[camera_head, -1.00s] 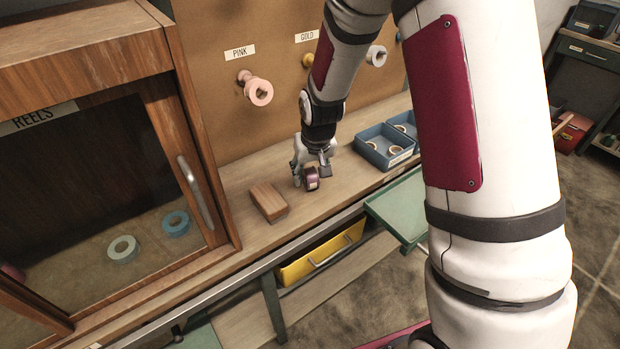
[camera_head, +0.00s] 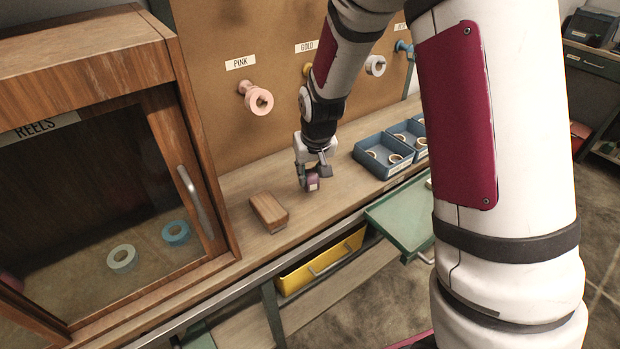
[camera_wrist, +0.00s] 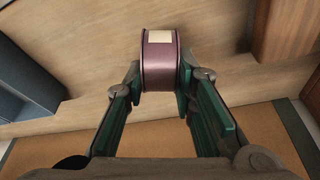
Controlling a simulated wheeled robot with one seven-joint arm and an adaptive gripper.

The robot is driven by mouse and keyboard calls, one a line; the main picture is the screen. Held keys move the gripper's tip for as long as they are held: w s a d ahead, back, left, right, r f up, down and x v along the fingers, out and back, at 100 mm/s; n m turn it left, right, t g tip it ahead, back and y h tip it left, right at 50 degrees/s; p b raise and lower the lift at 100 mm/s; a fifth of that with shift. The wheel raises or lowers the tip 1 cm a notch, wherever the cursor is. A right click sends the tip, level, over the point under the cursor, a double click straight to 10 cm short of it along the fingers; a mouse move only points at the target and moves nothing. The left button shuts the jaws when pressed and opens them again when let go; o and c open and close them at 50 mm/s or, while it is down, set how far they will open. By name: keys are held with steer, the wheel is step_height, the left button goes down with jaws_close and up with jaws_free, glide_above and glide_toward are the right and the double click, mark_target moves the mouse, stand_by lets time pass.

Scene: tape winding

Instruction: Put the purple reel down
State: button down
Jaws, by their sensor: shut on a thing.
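The purple reel (camera_wrist: 161,66) is held between the two fingers of my gripper (camera_wrist: 160,88) in the wrist view. It has a pale label on its upper part, and the wooden bench top shows behind it. In the head view the purple reel (camera_head: 312,183) is at the lower end of my gripper (camera_head: 312,172), over or on the bench (camera_head: 345,190). I cannot tell whether the reel touches the wood.
A wooden block (camera_head: 269,212) lies left of the gripper. Blue bins (camera_head: 383,152) with rings stand to the right. A glass-fronted cabinet (camera_head: 165,90) marked REELS is at left. A pink reel (camera_head: 259,100) hangs on the pegboard. Bare bench surrounds the gripper.

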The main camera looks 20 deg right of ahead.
steer(key=s+r+p, duration=0.2)
steer(key=s+r, duration=0.1)
steer(key=s, duration=1.3)
steer(key=w+p, duration=0.1)
steer(key=w, duration=0.1)
steer(key=w+f, duration=0.1)
steer(key=w, duration=0.1)
steer(key=w+d+p, duration=0.1)
steer(key=w, duration=0.2)
steer(key=shift+w+f+p, duration=0.1)
steer(key=shift+f+p, duration=0.05)
steer(key=shift+p, duration=0.15)
steer(key=s+d+r+p, duration=0.15)
steer(key=s+p, duration=0.25)
steer(key=s, duration=0.5)
steer(key=w+b, duration=0.2)
steer(key=w, duration=0.3)
steer(key=w+f+b, duration=0.1)
steer(key=w+b, duration=0.2)
steer(key=w, duration=0.2)
steer(key=w+d+f+b, duration=0.1)
steer(key=w+b, duration=0.1)
steer(key=w, duration=0.3)
steer(key=shift+w+d, duration=0.1)
steer(key=shift+w, duration=0.2)
steer(key=shift+f, duration=1.75)
steer(key=shift+f+b, duration=0.1)
steer(key=shift+b, duration=0.2)
